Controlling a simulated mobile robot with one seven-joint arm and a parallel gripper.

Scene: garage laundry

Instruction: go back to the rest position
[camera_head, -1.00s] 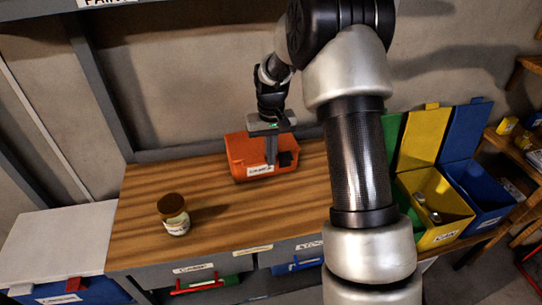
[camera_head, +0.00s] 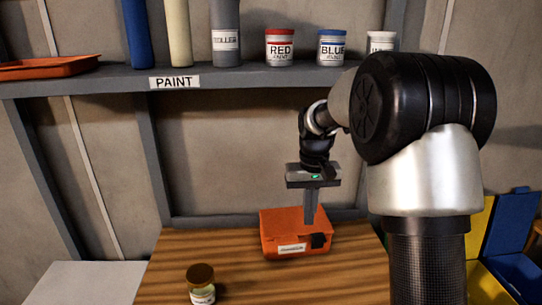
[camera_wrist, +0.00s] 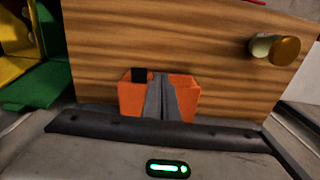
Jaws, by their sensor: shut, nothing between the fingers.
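My gripper (camera_head: 310,222) is shut with nothing in it. In the head view its fingers point down, in front of or just above an orange bin (camera_head: 270,247); I cannot tell their exact height over it. The bin stands at the back of the wooden workbench (camera_head: 215,245) and has a white label and a black piece at its front right. In the wrist view the closed fingers (camera_wrist: 160,85) overlap the orange bin (camera_wrist: 130,100), with the bench (camera_wrist: 180,35) beyond.
A jar with a brown lid (camera_head: 201,285) stands at the bench's front left; it also shows in the wrist view (camera_wrist: 283,50). A shelf (camera_head: 100,82) above holds red (camera_head: 279,50) and blue (camera_head: 331,50) paint cans. Yellow and blue bins (camera_head: 515,270) stand at the right.

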